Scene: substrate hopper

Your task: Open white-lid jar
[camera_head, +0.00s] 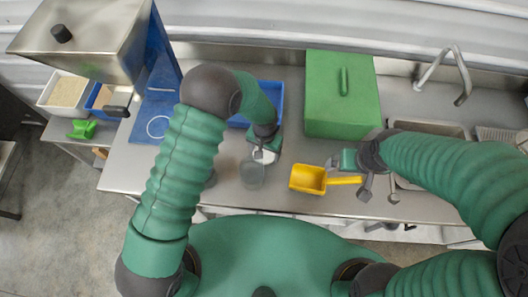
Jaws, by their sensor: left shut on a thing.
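My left gripper (262,152) points down over the steel counter, left of centre. It is shut on a small white piece, which looks like the white lid (265,157). A grey, see-through jar (252,175) stands on the counter right below and beside the gripper. The gripper hides part of the jar's top, so I cannot tell whether lid and jar still touch. My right gripper (364,178) is over the counter on the right, near the yellow scoop's handle. Its fingers are small and partly hidden, and I cannot tell whether they are open.
A yellow scoop (308,179) lies right of the jar. A green box (343,100) and a blue tray (270,94) stand behind. A steel hopper (85,35) is at the left, with a sink and tap (440,65) at the right. The counter's front edge is close.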

